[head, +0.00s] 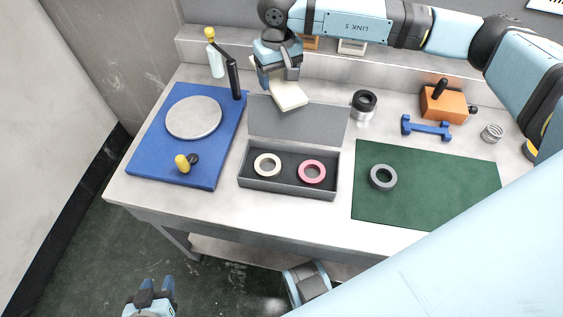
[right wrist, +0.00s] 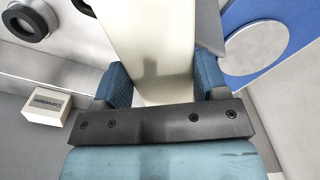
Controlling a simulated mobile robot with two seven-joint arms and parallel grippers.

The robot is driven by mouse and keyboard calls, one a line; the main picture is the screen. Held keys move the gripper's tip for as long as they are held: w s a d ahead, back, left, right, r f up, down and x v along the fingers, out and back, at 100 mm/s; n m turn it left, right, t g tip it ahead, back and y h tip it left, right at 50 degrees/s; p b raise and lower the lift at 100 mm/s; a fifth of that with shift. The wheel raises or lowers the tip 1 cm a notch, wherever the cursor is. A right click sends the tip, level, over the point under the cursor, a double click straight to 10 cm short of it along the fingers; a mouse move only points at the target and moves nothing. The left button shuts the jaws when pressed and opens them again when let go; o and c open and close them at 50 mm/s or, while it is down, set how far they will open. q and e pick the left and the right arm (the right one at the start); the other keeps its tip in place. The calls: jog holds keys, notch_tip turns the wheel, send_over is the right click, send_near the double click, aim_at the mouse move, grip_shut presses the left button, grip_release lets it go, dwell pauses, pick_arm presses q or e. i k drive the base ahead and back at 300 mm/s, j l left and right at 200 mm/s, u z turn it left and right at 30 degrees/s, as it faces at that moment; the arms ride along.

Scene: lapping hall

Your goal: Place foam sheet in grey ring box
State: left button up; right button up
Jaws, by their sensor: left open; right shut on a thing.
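The grey ring box (head: 250,183) stands at the middle of the bench with its lid (head: 300,124) open toward the back. A cream ring (head: 257,165) and a pink ring (head: 302,172) sit inside it. My right gripper (head: 283,82) is shut on the cream foam sheet (head: 290,98) and holds it tilted above the back left of the lid. In the right wrist view the foam sheet (right wrist: 152,45) is between the two blue fingers (right wrist: 158,88). My left gripper (head: 152,290) is open and empty, low in front of the bench.
A blue board (head: 149,163) with a grey disc (head: 194,117) and a black post lies at left. A green mat (head: 430,185) with a grey ring (head: 383,177) lies at right. A black-and-silver cylinder (head: 363,106), blue part (head: 426,129) and orange block (head: 442,103) stand behind the mat.

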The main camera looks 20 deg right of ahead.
aim_at(290, 168)
jog(key=i+j, duration=0.1)
jog(key=j, duration=0.25)
jog(key=i+j, duration=0.15)
jog(key=j, duration=0.15)
jog(key=i+j, duration=0.1)
jog(key=j, duration=0.25)
jog(key=i+j, duration=0.15)
jog(key=j, duration=0.2)
jog(key=i+j, duration=0.1)
jog(key=j, duration=0.25)
jog(key=i+j+z, duration=0.1)
jog(key=j+z, duration=0.2)
jog(key=i+j+z, duration=0.1)
jog(key=j+z, duration=0.25)
jog(key=z, duration=0.75)
